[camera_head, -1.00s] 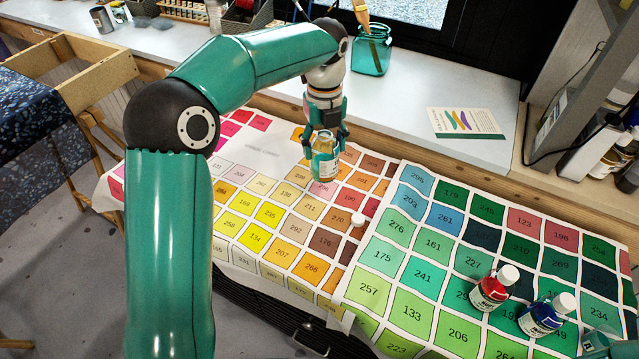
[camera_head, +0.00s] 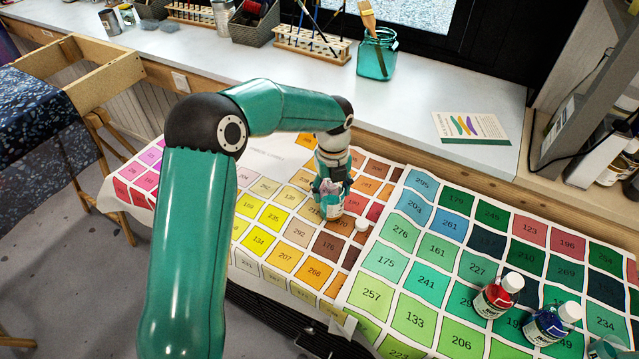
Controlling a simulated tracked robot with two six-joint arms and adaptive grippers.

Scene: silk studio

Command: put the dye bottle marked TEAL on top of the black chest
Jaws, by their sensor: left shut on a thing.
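My left gripper (camera_head: 331,186) is low over the orange and brown part of the colour chart, with its fingers around a small bottle (camera_head: 331,207). The fingers hide much of the bottle, and I cannot read its label or tell whether its base touches the chart. A bottle with red dye (camera_head: 492,297) and one with dark blue dye (camera_head: 549,325), both white-capped, stand on the green chart at the right. I cannot read TEAL on any bottle. I cannot make out the black chest for certain; a dark ridged surface (camera_head: 268,310) shows below the charts' front edge.
A small white cap-like thing (camera_head: 361,226) lies just right of the held bottle. A clear teal-tinted thing (camera_head: 607,347) is cut off at the bottom right. A teal jar with brushes (camera_head: 376,58) and a booklet (camera_head: 470,127) are on the back ledge.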

